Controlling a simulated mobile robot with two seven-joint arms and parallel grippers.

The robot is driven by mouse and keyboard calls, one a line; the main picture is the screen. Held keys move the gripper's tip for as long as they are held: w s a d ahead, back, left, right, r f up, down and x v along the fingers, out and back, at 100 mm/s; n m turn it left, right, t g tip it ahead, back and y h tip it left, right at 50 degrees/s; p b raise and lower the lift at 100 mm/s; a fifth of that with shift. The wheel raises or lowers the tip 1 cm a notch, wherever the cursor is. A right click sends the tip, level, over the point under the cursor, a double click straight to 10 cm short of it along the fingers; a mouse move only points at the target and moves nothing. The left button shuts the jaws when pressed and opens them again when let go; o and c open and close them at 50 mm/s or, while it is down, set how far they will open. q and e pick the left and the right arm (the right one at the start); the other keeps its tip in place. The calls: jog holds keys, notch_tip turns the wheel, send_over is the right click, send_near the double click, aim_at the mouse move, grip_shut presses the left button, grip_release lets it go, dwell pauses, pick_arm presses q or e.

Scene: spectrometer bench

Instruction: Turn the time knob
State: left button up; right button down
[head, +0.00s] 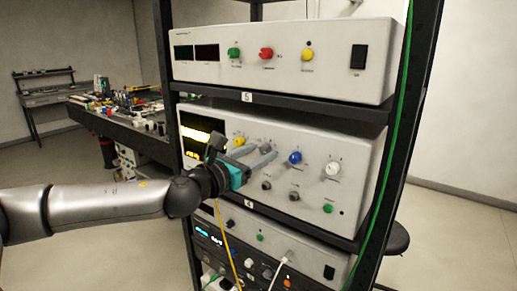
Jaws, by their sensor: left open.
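The instrument on the rack's middle level (350,195) carries a row of knobs: a yellow one (239,141), a grey one (265,146), a blue one (295,158) and a white one (332,169). The labels are too small to read, so I cannot tell which is the time knob. My left gripper (265,151) is open, its two grey fingers reaching toward the panel on either side of the grey knob. I cannot tell whether they touch it. The fingers partly hide the panel there. My right gripper is not in view.
Another instrument (330,65) sits on the shelf above and others sit below. Small lower knobs (266,185) lie just under my gripper. A yellow cable (225,240) hangs below it. A cluttered bench (120,128) stands behind left, a stool (397,238) at right.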

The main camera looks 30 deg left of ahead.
pick_arm(q)
jog(key=shift+w+d, duration=0.1)
jog(key=shift+w, duration=0.15)
grip_shut()
dwell(0.4)
